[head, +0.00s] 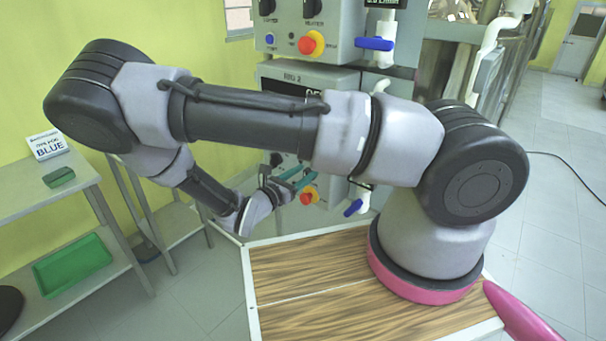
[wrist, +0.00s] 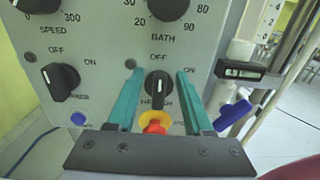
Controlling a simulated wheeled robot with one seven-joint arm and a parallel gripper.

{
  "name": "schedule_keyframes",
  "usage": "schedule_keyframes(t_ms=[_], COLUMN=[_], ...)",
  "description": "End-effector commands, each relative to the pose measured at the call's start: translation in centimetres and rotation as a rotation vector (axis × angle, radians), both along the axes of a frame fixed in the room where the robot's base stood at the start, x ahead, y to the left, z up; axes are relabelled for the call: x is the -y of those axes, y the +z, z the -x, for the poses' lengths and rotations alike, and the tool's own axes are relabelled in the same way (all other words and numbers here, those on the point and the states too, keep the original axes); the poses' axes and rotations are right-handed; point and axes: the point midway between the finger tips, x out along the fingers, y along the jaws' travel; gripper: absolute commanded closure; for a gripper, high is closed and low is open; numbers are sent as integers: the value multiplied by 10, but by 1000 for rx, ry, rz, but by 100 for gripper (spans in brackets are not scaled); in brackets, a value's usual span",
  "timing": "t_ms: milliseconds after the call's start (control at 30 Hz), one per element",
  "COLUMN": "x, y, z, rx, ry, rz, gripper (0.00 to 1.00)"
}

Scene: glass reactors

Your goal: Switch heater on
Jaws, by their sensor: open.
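The heater knob (wrist: 158,86) is a black rotary switch on the grey control panel, with OFF above it and ON to its upper right. Its grip looks roughly upright, in line with OFF. The label below it is partly hidden. My gripper (wrist: 160,73) is open, with one teal finger on each side of the knob; I cannot tell whether either touches it. In the head view my gripper (head: 294,178) is at the lower panel of the reactor unit, and the knob there is mostly hidden.
A red and yellow emergency button (wrist: 154,122) sits just below the heater knob. Another OFF/ON knob (wrist: 62,82) is to the left, and a blue valve handle (wrist: 232,115) to the right. A side table (head: 60,205) with a green tray (head: 72,264) stands at the left.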

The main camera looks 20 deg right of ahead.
Motion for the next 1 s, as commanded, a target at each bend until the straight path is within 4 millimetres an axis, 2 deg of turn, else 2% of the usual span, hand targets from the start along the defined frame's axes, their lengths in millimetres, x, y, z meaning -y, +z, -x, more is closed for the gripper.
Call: schedule_keyframes(t_ms=[100,133,200,267,667,1000], x=[0,0,0,0,0,2], y=[0,0,0,0,-1,-3], z=[0,0,0,0,1,4], rx=[0,0,0,-1,12,160], ry=[0,0,0,0,1,0], rz=[0,0,0,-1,-14,-124], gripper=[49,53,79,100,100,100])
